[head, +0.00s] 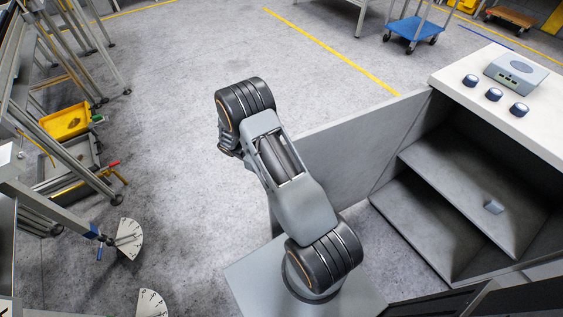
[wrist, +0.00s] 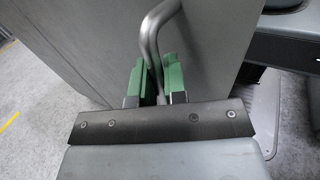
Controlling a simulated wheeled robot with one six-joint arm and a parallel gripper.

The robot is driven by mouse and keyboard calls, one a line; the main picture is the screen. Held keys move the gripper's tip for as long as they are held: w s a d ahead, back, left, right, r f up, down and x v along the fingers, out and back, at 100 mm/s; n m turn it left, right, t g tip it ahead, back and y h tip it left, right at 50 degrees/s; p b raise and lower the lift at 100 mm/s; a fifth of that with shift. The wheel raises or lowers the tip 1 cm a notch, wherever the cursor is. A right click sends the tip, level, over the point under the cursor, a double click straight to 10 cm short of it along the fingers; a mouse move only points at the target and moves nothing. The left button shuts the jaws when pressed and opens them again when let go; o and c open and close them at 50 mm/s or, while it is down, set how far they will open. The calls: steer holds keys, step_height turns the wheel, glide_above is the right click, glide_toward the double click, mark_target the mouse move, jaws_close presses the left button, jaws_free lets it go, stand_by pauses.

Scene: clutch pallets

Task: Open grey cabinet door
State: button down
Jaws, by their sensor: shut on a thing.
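The grey cabinet (head: 480,180) stands at the right in the head view, with its inside and shelves showing. Its grey door (head: 350,140) stands swung out to the left from the cabinet's front, wide open. In the wrist view the door panel (wrist: 110,40) fills the upper left, and a bent metal handle (wrist: 150,40) comes off it. My gripper (wrist: 158,82) has green fingers on both sides of the handle bar and is shut on it. In the head view my arm hides part of the door, and the fingers and handle do not show.
A router-like grey box (head: 517,72) and dark round knobs (head: 493,95) are on the cabinet's white top. A frame with a yellow bin (head: 66,122) stands at left. The floor (head: 170,110) between is clear.

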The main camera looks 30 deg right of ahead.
steer(key=shift+w+f, duration=0.1)
steer(key=shift+w, duration=0.05)
steer(key=c, duration=1.2)
jaws_free()
